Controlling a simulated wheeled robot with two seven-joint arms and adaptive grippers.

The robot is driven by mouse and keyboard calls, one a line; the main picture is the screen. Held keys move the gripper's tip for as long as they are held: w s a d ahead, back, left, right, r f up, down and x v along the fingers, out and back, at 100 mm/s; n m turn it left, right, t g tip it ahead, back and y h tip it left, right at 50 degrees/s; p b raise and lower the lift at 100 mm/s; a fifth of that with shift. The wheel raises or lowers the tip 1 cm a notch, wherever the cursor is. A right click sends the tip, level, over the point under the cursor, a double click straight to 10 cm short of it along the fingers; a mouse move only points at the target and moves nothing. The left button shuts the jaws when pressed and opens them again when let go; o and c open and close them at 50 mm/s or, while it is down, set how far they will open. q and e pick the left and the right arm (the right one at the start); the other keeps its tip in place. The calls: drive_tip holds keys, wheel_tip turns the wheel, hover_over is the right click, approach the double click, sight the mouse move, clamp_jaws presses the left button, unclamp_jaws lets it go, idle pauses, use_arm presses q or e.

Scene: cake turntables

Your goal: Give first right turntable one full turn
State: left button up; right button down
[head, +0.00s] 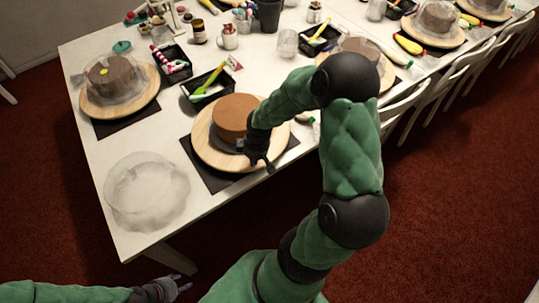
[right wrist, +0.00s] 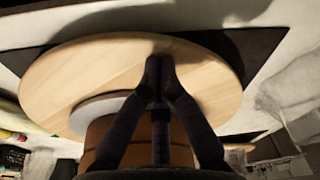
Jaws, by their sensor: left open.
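The near turntable (head: 207,152) is a round pale wooden disc on a dark mat, with a plain brown cake (head: 233,112) on it. In the right wrist view the wooden disc (right wrist: 70,80) fills the middle and the cake is mostly hidden behind my fingers. My right gripper (head: 262,163) is at the disc's near-right edge, beside the cake. Its fingertips (right wrist: 160,63) meet over the wood with nothing seen between them; I cannot tell whether they touch it. My left gripper (head: 180,285) is open and empty, low in front of the table.
Another turntable (head: 140,97) with a wrapped cake stands across the table. Crumpled clear plastic (head: 147,190) lies at the table's near-left end. A black tray (head: 207,84) with a green tool is behind the brown cake. White chairs (head: 440,90) line the right side.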

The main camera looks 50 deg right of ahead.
sight(269, 156)
drive_tip(key=shift+s+d, duration=0.15)
drive_tip(key=shift+d, duration=0.1)
drive_tip(key=shift+s+d+p, duration=0.15)
drive_tip(key=shift+d+p, duration=0.2)
drive_tip(key=d+p, duration=0.1)
drive_tip(key=d, duration=0.1)
drive_tip(key=s+d+p, duration=0.1)
drive_tip(key=d, duration=0.1)
drive_tip(key=shift+s+r, duration=0.1)
drive_tip(key=shift+s+d+p, duration=0.15)
drive_tip(key=shift+d+p, duration=0.2)
drive_tip(key=shift+d, duration=0.2)
wheel_tip(269, 156, up, 3)
drive_tip(key=shift+f+p, duration=0.15)
drive_tip(key=shift+p, duration=1.1)
drive_tip(key=shift+f, duration=0.1)
